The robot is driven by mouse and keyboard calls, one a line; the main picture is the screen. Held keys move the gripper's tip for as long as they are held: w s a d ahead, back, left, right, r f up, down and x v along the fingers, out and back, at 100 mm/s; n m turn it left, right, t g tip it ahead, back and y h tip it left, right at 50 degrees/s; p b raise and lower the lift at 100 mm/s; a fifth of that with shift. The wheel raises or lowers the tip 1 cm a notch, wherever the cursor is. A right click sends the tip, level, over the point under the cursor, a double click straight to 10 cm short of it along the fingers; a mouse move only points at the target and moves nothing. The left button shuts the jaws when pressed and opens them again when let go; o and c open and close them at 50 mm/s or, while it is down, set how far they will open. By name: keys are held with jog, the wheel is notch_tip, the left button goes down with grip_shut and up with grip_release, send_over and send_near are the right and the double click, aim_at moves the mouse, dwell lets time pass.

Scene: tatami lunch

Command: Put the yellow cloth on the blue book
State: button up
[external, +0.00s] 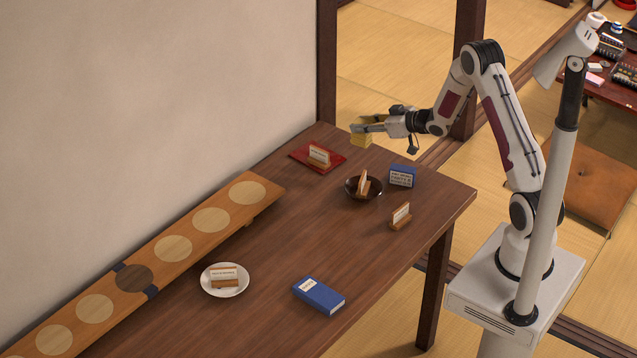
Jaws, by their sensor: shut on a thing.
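My gripper (359,128) is at the far end of the table, in the air. It is shut on the yellow cloth (362,139), which hangs folded from the fingertips. A flat blue book (322,297) with a white label lies on the near part of the table, well away from my gripper. A smaller blue block-like thing (402,174) with a printed face stands near the bowl; I cannot read it.
On the wooden table (300,230) are a red tray (299,155), a dark bowl (351,193) and a white plate (238,291), each bearing a card holder. Another card holder (401,217) stands near the right edge. A long board (193,228) with round discs lies along the wall.

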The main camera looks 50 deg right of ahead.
jog(key=s+a+r+n+g+y, duration=0.15)
jog(key=a+n+y, duration=0.25)
jog(key=a, duration=1.3)
jog(key=s+a+n+g+y, duration=0.15)
jog(key=a+n+y, duration=0.25)
jog(key=a, duration=1.3)
jog(key=r+n+g+y, duration=0.1)
jog(key=n+g+y, duration=0.3)
jog(key=n+g, duration=0.55)
send_over(320, 292)
jog(key=shift+m+g, duration=0.35)
jog(key=shift+g, duration=0.1)
jog(key=shift+f, duration=2.9)
jog(key=shift+f, duration=0.1)
jog(key=shift+f, duration=2)
